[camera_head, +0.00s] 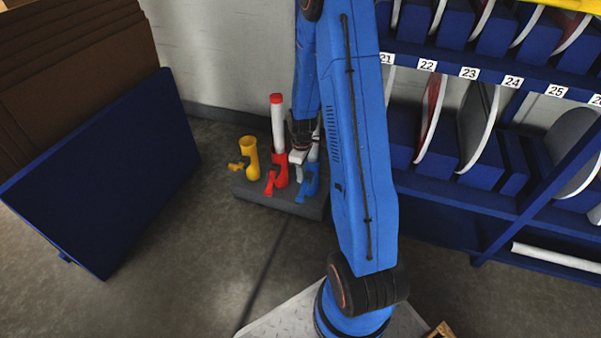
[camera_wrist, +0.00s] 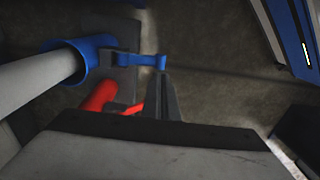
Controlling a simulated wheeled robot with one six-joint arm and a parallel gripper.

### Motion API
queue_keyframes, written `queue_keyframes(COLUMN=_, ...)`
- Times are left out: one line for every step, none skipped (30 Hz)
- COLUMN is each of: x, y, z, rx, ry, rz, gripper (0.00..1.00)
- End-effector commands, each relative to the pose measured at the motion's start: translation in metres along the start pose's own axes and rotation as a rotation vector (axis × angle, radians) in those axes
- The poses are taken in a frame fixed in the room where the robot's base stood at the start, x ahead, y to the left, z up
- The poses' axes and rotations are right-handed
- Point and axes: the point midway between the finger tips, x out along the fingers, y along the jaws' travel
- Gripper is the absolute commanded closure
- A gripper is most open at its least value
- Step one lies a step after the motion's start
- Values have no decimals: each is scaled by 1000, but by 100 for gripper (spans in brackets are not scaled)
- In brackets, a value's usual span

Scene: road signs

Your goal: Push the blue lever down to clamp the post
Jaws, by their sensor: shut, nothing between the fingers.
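The blue clamp socket (camera_head: 311,180) stands at the right end of a grey base block, partly hidden by my arm. A light grey post (camera_wrist: 35,85) stands in it; the blue socket rim (camera_wrist: 92,58) shows around the post in the wrist view. The blue lever (camera_wrist: 148,62) sticks out from the socket's side, and it also shows low on the socket in the head view (camera_head: 302,194). My gripper (camera_wrist: 163,78) is shut and empty. Its tips are right at the lever's free end; I cannot tell whether they touch.
Beside it stand a red socket (camera_head: 280,172) with a red-topped white post (camera_head: 277,118) and an empty yellow socket (camera_head: 250,158). The grey base (camera_head: 250,190) is on the floor. A blue rack (camera_head: 440,215) stands right, a dark blue panel (camera_head: 110,180) left.

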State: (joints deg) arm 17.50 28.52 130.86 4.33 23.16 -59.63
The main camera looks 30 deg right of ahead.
Motion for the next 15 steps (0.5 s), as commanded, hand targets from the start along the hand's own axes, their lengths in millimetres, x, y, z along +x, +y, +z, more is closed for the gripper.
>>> queue_keyframes(x=9, y=-1, z=0, rx=0, ry=-2, rz=-3, gripper=100)
queue_keyframes(x=13, y=-1, z=1, rx=0, ry=-2, rz=-3, gripper=100)
queue_keyframes(x=19, y=-1, z=0, rx=0, ry=-2, rz=-2, gripper=100)
queue_keyframes(x=24, y=-1, z=0, rx=0, ry=-2, rz=-3, gripper=100)
queue_keyframes(x=28, y=-1, z=0, rx=0, ry=-2, rz=-3, gripper=100)
queue_keyframes(x=34, y=0, z=0, rx=0, ry=-2, rz=-2, gripper=100)
queue_keyframes(x=38, y=-1, z=0, rx=0, ry=-2, rz=-2, gripper=100)
queue_keyframes(x=43, y=-1, z=0, rx=0, ry=-2, rz=-3, gripper=100)
queue_keyframes(x=48, y=0, z=0, rx=0, ry=-2, rz=-2, gripper=100)
queue_keyframes(x=53, y=0, z=0, rx=0, ry=-2, rz=-2, gripper=100)
queue_keyframes(x=57, y=-1, z=0, rx=1, ry=-2, rz=-3, gripper=100)
queue_keyframes(x=62, y=-1, z=0, rx=1, ry=-2, rz=-2, gripper=100)
queue_keyframes(x=66, y=0, z=0, rx=1, ry=-1, rz=-1, gripper=100)
queue_keyframes(x=70, y=0, z=0, rx=0, ry=-1, rz=-2, gripper=100)
queue_keyframes(x=75, y=-1, z=0, rx=0, ry=-2, rz=-2, gripper=100)
